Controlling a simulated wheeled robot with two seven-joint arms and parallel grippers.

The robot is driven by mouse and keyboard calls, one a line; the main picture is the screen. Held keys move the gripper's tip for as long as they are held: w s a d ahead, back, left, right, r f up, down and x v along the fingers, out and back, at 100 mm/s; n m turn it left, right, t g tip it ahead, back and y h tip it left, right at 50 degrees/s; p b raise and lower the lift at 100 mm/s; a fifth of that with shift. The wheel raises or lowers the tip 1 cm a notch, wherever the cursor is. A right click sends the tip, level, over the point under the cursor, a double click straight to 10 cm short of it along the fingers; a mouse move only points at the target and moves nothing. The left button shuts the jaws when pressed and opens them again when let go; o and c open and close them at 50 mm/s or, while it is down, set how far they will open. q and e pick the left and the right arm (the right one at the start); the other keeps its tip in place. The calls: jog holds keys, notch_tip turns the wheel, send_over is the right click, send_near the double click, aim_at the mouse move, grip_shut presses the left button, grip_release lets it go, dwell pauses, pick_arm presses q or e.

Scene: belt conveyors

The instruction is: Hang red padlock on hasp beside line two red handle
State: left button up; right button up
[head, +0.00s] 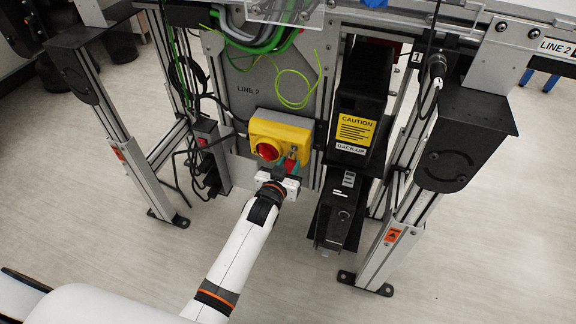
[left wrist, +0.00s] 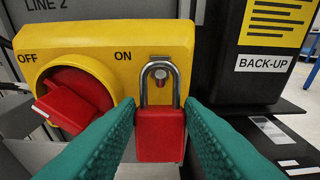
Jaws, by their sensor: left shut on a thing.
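The red padlock (left wrist: 160,135) is upright between the teal fingers of my left gripper (left wrist: 160,140), which is shut on its body. In the head view it is a small red patch (head: 290,165) at my left gripper (head: 288,172). Its metal shackle (left wrist: 145,88) stands up in front of the hasp (left wrist: 160,72) on the yellow switch box (left wrist: 150,35). I cannot tell whether the shackle passes through the hasp or only overlaps it. The red handle (left wrist: 75,105) is left of the padlock and tilted, below the OFF and ON labels. My right gripper is not in view.
The switch box (head: 295,122) is mounted on the grey LINE 2 panel (head: 250,75). Right of it are the black back-up unit (head: 362,90) and a lower black device (head: 340,215). Loose green cables hang above. Frame legs (head: 395,240) stand on both sides, with open floor in front.

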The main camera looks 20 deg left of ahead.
pick_arm(q)
jog(key=o, duration=1.1)
